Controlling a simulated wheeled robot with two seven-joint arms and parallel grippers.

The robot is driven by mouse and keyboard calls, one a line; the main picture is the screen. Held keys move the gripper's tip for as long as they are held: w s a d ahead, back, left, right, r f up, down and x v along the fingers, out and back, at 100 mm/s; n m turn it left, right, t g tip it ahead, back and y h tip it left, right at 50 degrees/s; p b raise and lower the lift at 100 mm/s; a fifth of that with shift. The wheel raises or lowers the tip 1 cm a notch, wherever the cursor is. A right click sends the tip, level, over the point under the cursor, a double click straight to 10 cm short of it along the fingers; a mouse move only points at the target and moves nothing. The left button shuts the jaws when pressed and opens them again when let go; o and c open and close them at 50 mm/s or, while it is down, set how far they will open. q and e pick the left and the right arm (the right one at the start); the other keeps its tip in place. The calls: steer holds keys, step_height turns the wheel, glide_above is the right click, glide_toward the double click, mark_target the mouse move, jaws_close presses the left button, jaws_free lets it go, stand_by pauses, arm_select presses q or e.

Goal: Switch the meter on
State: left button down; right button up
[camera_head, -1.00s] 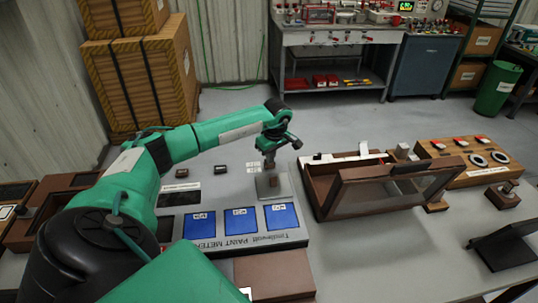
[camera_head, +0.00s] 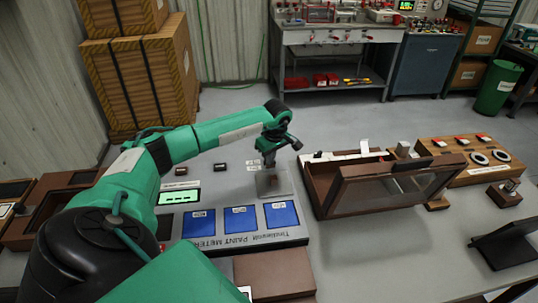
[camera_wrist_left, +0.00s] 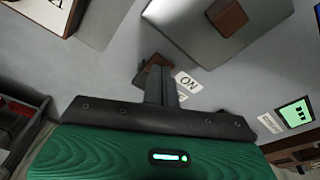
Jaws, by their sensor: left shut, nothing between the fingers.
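The paint meter is a grey panel (camera_head: 285,237) with several blue squares, lying on the table in front of me. Its display (camera_head: 178,197) is lit green with dark characters, and it also shows at the right of the left wrist view (camera_wrist_left: 296,114). My left gripper (camera_head: 269,163) is shut and empty, low over the table behind the meter. In the left wrist view its closed fingers (camera_wrist_left: 160,90) are at a small brown switch (camera_wrist_left: 147,77) beside an "ON" label (camera_wrist_left: 186,82). The fingers partly hide the switch, so contact is unclear. My right gripper is not in view.
Two small dark blocks (camera_head: 220,167) lie left of the gripper.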

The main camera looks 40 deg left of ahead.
arm_select(q)
step_height(320, 180, up, 7)
steer(key=p, duration=0.4)
stand_by(0.4)
stand_by(0.5)
